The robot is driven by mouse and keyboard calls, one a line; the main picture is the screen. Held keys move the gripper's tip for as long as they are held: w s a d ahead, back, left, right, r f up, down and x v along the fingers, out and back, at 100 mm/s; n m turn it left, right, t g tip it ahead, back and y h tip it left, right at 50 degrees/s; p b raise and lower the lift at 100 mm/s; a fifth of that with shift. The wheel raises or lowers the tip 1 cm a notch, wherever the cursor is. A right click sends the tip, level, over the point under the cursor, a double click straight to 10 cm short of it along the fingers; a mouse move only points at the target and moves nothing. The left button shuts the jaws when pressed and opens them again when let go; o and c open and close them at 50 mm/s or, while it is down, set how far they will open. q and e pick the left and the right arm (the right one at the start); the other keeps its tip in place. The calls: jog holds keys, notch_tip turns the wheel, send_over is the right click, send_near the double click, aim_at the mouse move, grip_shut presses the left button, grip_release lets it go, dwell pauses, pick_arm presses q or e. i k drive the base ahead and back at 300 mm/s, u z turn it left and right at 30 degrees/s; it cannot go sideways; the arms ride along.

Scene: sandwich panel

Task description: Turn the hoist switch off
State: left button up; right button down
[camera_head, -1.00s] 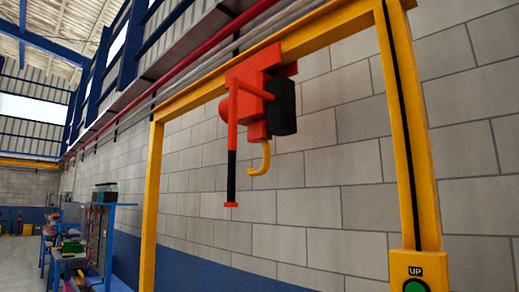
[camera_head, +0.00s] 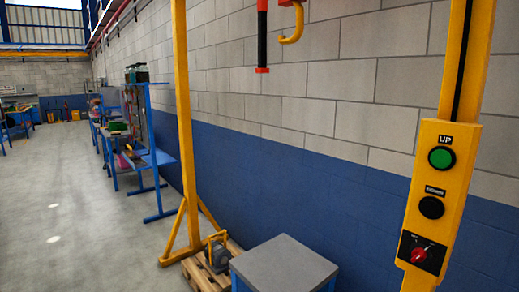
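The hoist switch (camera_head: 419,254) is a red rotary knob on a black plate, low on the yellow control box (camera_head: 437,200) at the right. Its small lettering is too small to read. Above it on the box are a black button (camera_head: 431,207) and a green button (camera_head: 441,158) labelled UP. The hoist's yellow hook (camera_head: 291,24) and a black and red hanging bar (camera_head: 262,38) show at the top; the hoist body is out of view. Neither of my grippers is in view.
The yellow gantry post (camera_head: 186,120) stands on the left with splayed feet. A grey-topped blue box (camera_head: 284,264) stands at bottom centre, beside a wooden pallet (camera_head: 200,274) carrying a yellow and grey device (camera_head: 217,252). Blue workbenches (camera_head: 150,160) line the wall. The grey floor at left is clear.

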aim_at(420, 252)
jog(key=z, duration=1.95)
